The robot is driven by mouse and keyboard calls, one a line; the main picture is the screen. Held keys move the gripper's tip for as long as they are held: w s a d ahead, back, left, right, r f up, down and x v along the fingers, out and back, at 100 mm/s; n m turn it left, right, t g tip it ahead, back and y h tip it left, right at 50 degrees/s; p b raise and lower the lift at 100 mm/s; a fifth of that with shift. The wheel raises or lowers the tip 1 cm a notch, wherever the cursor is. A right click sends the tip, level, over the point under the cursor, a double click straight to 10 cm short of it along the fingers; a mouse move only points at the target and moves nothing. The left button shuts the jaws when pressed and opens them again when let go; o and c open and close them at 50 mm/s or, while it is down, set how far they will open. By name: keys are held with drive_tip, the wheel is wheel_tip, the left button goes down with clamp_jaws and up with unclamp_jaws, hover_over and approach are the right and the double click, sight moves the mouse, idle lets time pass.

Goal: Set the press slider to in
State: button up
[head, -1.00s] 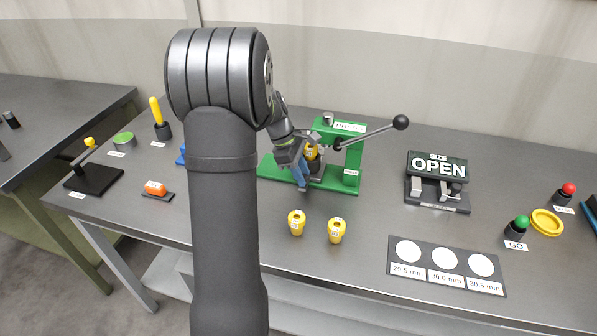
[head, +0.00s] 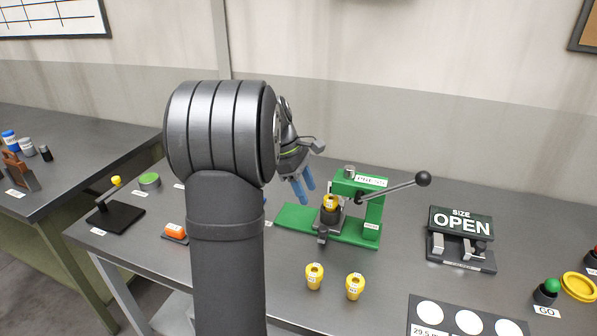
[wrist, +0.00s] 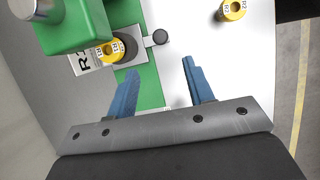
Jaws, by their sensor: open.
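The green press (head: 372,215) stands on the bench, its lever with a black ball handle sticking out to the right. Its dark slider (head: 328,218) sits on the green base, carrying a yellow bushing (head: 330,202); its small knob (head: 322,239) faces the front. In the wrist view, the slider knob (wrist: 160,37) and bushing (wrist: 109,51) show beside the green press head. I cannot tell how far in the slider is. My gripper (head: 304,190) is open and empty, above and left of the slider. Its blue fingers also show in the wrist view (wrist: 160,78), apart from the knob.
Two yellow bushings (head: 314,276) (head: 354,286) stand in front of the press. A SIZE OPEN sign stand (head: 461,240) is to the right. A card with white circles (head: 466,322) lies at the front. Bare bench lies between press and sign.

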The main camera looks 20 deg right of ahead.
drive_tip(key=v, duration=0.5)
drive_tip(key=shift+r, duration=0.15)
drive_tip(key=m+t+y, duration=0.3)
drive_tip(key=m, duration=1.8)
hover_over(323, 229)
drive_tip(key=shift+m, duration=0.3)
wheel_tip(323, 229, down, 16)
drive_tip(key=shift+w+a+f, duration=0.1)
drive_tip(key=shift+f, duration=0.1)
clamp_jaws()
